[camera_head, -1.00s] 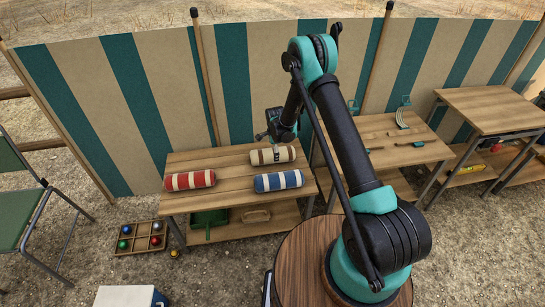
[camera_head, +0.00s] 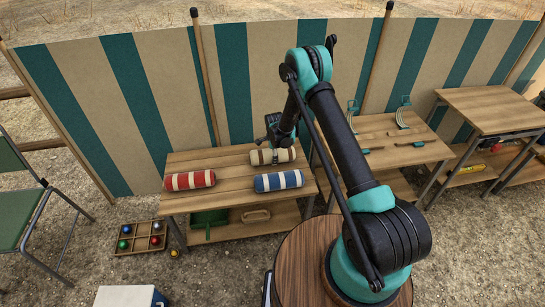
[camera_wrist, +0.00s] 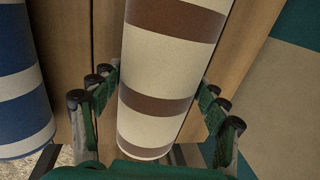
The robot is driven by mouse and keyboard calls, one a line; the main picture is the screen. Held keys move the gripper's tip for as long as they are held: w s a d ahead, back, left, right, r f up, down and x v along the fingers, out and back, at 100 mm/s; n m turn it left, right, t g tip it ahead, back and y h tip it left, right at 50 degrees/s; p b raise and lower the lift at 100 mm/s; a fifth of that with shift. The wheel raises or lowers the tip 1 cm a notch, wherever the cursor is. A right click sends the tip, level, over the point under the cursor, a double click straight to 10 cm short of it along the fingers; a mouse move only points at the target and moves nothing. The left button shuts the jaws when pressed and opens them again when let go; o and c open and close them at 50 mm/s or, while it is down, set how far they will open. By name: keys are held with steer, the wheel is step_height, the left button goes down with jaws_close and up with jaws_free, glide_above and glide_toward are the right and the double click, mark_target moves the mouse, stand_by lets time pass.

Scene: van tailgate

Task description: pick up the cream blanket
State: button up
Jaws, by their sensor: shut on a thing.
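The cream blanket (camera_head: 258,158) is a roll with brown bands. It lies at the back right of the left wooden table (camera_head: 220,183). My gripper (camera_head: 275,158) is over it from above, one finger on each side. In the wrist view the cream blanket (camera_wrist: 155,110) runs between the green fingers of my gripper (camera_wrist: 160,88), which is shut on it. I see no clear gap between the blanket and the tabletop.
A red striped roll (camera_head: 189,180) lies to the left and a blue striped roll (camera_head: 279,181) in front. A striped screen (camera_head: 230,80) stands close behind. A second table (camera_head: 395,155) with tools stands to the right. A tray of balls (camera_head: 141,237) is on the ground.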

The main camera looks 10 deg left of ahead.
steer(key=c, duration=0.4)
